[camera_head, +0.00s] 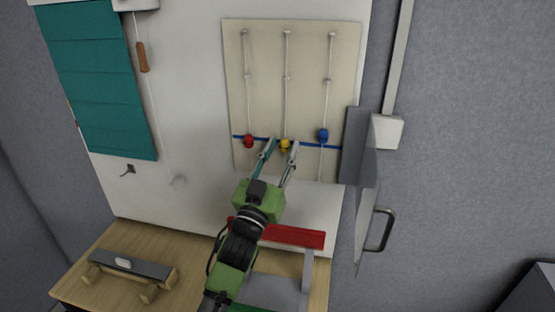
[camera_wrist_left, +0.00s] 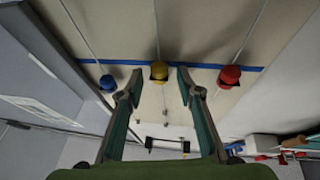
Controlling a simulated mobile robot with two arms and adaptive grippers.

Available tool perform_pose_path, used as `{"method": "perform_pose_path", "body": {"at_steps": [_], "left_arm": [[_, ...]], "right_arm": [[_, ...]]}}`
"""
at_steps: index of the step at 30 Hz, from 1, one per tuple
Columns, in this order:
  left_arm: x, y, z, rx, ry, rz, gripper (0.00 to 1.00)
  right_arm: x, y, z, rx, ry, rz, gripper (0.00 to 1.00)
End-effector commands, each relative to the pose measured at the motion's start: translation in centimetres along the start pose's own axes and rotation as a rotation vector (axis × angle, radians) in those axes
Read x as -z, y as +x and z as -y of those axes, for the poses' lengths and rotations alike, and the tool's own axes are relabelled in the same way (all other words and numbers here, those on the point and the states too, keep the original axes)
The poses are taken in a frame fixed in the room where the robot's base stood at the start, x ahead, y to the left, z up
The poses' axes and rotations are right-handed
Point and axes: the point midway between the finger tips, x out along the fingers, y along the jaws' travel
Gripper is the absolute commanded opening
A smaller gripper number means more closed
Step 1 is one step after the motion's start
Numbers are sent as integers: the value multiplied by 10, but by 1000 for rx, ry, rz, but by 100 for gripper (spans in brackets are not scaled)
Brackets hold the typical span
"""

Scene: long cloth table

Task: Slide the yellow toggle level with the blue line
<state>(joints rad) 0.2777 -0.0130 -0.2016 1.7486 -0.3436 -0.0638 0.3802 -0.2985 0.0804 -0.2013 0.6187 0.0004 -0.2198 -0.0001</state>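The yellow toggle (camera_head: 285,144) sits on the middle cord of a beige board (camera_head: 262,95), overlapping the blue line (camera_head: 309,144) or very slightly below it. In the left wrist view the yellow toggle (camera_wrist_left: 159,71) also meets the blue line (camera_wrist_left: 203,66). My left gripper (camera_head: 284,147) is open, its two fingertips on either side of the yellow toggle. The wrist view shows a gap between each fingertip and the toggle. My right gripper is in neither view.
A red toggle (camera_head: 249,141) lies left of the yellow one and a blue toggle (camera_head: 323,135) right of it. A grey open door with a handle (camera_head: 380,230) stands at the right. A wooden table (camera_head: 190,255) with a grey-topped block (camera_head: 128,264) is below.

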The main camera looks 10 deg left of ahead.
Motion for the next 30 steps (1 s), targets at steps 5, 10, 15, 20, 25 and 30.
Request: {"method": "perform_pose_path", "body": {"at_steps": [5, 10, 15, 20, 25, 30], "left_arm": [[-2, -21, 0, 0, 0, 3, 33], [-2, -56, 0, 1, -1, 4, 33], [-2, -88, 0, 1, 0, 5, 33], [-2, -108, 0, 0, -1, 3, 33], [-1, -118, 0, 0, 0, 3, 33], [-1, -118, 0, 0, 0, 2, 33]], "right_arm": [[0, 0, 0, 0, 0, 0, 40], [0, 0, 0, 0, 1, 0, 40], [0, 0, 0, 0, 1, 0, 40], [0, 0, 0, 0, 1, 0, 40], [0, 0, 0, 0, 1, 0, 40], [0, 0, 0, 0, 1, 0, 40]]}}
